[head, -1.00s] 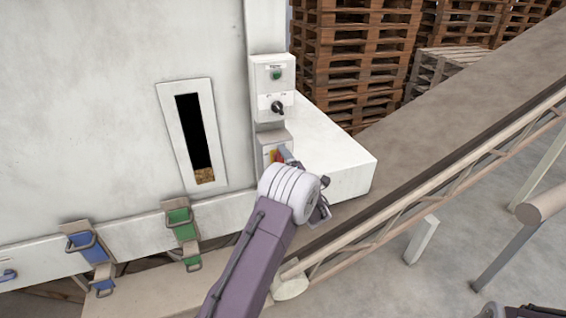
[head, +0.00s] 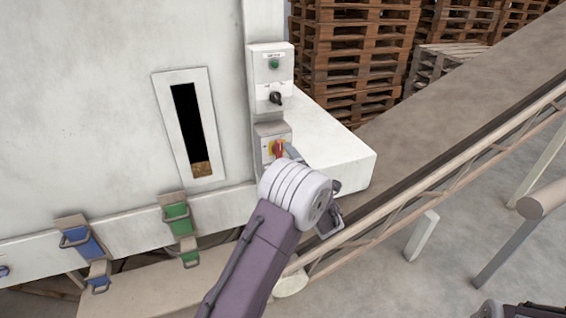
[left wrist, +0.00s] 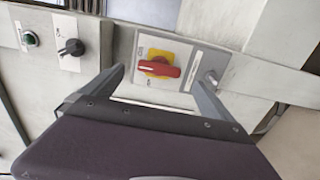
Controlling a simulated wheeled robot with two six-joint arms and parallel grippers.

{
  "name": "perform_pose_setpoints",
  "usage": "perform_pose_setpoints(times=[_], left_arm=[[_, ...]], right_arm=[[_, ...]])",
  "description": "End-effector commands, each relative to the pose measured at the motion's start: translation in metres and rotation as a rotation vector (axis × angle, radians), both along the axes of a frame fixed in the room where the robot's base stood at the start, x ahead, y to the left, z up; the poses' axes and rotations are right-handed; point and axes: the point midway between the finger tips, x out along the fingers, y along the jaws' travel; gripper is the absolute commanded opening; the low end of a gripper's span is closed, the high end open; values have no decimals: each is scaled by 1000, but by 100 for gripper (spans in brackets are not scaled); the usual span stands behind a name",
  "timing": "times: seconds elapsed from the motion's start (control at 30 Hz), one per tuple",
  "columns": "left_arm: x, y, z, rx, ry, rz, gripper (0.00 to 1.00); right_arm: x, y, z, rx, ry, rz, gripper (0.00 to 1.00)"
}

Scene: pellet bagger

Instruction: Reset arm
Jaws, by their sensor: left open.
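The red rotary handle (head: 278,149) on its yellow plate (head: 272,147) sits on the lower grey box of the machine's control column. In the left wrist view the red handle (left wrist: 158,69) lies along the column, on the yellow plate (left wrist: 165,56). My left gripper (left wrist: 160,80) is open, with its two fingers apart on either side of the switch. The fingers look clear of the handle, and nothing is held. In the head view my left wrist hides most of this gripper. My right gripper cannot be made out.
Above the switch are a black selector knob (head: 276,98) and a green button (head: 273,64). A white ledge (head: 325,140) juts out beside the column. The conveyor (head: 440,110) runs along the right. Blue (head: 82,243) and green (head: 178,221) clamps line the machine's lower edge.

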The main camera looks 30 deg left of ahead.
Motion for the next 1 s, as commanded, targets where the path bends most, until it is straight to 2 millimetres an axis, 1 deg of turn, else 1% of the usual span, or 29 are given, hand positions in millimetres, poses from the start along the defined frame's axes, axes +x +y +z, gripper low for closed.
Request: perform_pose_setpoints(times=[0.03,0.1,0.2,0.67,0.73,0.77,0.8,0.83,0.87,0.9,0.93,0.97,1.0], left_arm=[[-6,-8,-4,1,-1,-3,98],[-12,-15,-2,1,-1,-2,98],[-18,-21,-1,1,-1,0,98],[-19,-22,0,1,-1,1,98],[-20,-17,-6,0,-5,10,98],[-21,-12,-4,-5,-26,20,98],[-26,-2,3,-13,-69,39,98],[-38,9,6,-29,-94,76,98],[-56,23,3,-64,-102,138,98],[-84,40,-10,-144,-108,229,98],[-106,50,-25,-232,-129,304,98],[-128,57,-41,-330,-165,381,98],[-157,61,-65,-469,-226,486,98]], right_arm=[[0,0,-8,0,0,0,34],[0,0,-11,0,0,0,34],[0,0,-12,0,0,0,34],[0,0,-11,0,0,0,34],[0,0,-20,0,-1,0,34],[0,0,-28,0,-1,0,34],[0,0,-42,0,-1,0,34],[0,0,-53,0,0,0,34],[0,0,-59,0,0,0,34],[0,0,-67,0,0,0,34],[0,0,-72,0,0,0,34],[0,0,-77,0,0,0,34],[0,0,-83,0,0,0,34]])
